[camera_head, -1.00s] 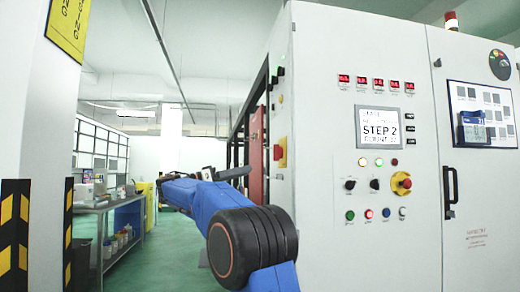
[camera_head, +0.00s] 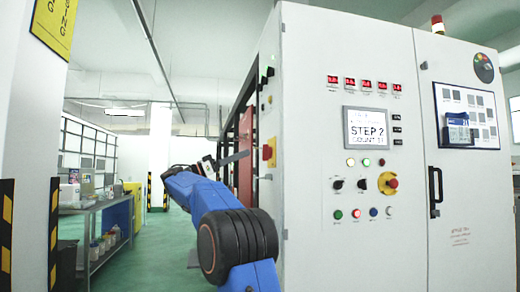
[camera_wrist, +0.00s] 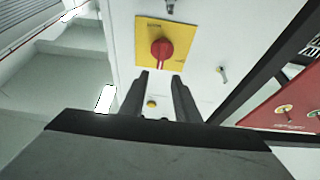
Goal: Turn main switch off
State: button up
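The main switch is a red rotary knob (camera_wrist: 162,48) on a yellow square plate (camera_wrist: 180,36), on the cabinet's side wall. It also shows edge-on in the head view as a small red and yellow patch (camera_head: 268,152). My gripper (camera_wrist: 160,75) has its two dark fingers apart with nothing between them. In the wrist view the fingertips point toward the knob and appear just below it, not around it. The exact distance is hard to judge. In the head view my gripper (camera_head: 232,160) is left of the switch.
The white cabinet (camera_head: 345,240) fills the right; its front has a red emergency knob (camera_head: 391,183) and several buttons. A small yellow button (camera_wrist: 151,104) shows between my fingers. A red panel (camera_wrist: 290,110) is at right. A workbench (camera_head: 100,210) stands left, with clear green floor between.

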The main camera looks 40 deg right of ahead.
aim_at(267, 153)
jog(key=x, duration=0.8)
jog(key=shift+d, duration=0.2)
jog(key=shift+s, duration=0.1)
jog(key=shift+f, duration=0.1)
grip_shut()
